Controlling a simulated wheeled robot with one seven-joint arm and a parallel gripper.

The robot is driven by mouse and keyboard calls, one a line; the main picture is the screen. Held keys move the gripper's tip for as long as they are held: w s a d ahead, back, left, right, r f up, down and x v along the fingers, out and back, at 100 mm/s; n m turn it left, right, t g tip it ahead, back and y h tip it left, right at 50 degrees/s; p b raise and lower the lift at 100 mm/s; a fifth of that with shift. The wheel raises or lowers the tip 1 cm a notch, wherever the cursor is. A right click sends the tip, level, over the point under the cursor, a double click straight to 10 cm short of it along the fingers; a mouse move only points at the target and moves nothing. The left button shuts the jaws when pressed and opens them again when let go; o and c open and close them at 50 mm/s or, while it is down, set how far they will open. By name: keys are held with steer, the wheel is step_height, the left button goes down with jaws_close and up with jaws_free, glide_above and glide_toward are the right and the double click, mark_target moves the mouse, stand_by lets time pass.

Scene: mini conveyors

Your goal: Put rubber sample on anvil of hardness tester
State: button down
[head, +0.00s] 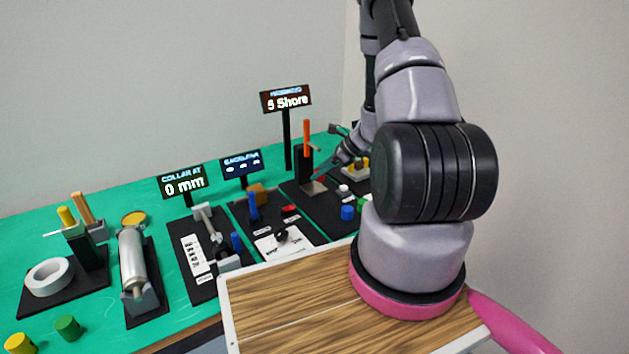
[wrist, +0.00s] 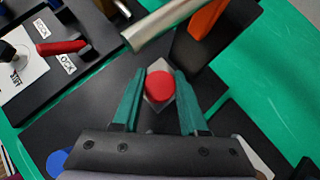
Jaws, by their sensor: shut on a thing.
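The hardness tester has a black column with an orange part (head: 306,138) under a sign reading "5 Shore". Its pale metal anvil plate (head: 313,188) lies at the column's foot. In the wrist view, my gripper (wrist: 160,82) has teal fingers closed on the sides of a round red rubber sample (wrist: 160,88). A pale grey diamond-shaped plate (wrist: 157,66), apparently the anvil, shows behind the sample between the fingers. I cannot tell whether the sample touches it. The tester's orange part (wrist: 208,18) is just beyond, at the upper right.
A metal bar (wrist: 160,25) crosses just beyond my fingertips. A red-handled lock device (wrist: 62,46) stands at the left. Blue (head: 347,212) and white (head: 343,188) pieces lie right of the tester. Other testers fill the green table to the left.

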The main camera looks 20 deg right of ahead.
steer(key=shift+w+a, duration=0.2)
steer(key=shift+a, duration=0.05)
steer(key=f, duration=0.2)
steer(key=shift+w+a+f, duration=0.25)
steer(key=shift+a+f, duration=0.15)
steer(key=shift+f, duration=0.3)
steer(key=shift+f, duration=0.15)
steer(key=shift+c, duration=2.2)
jaws_free()
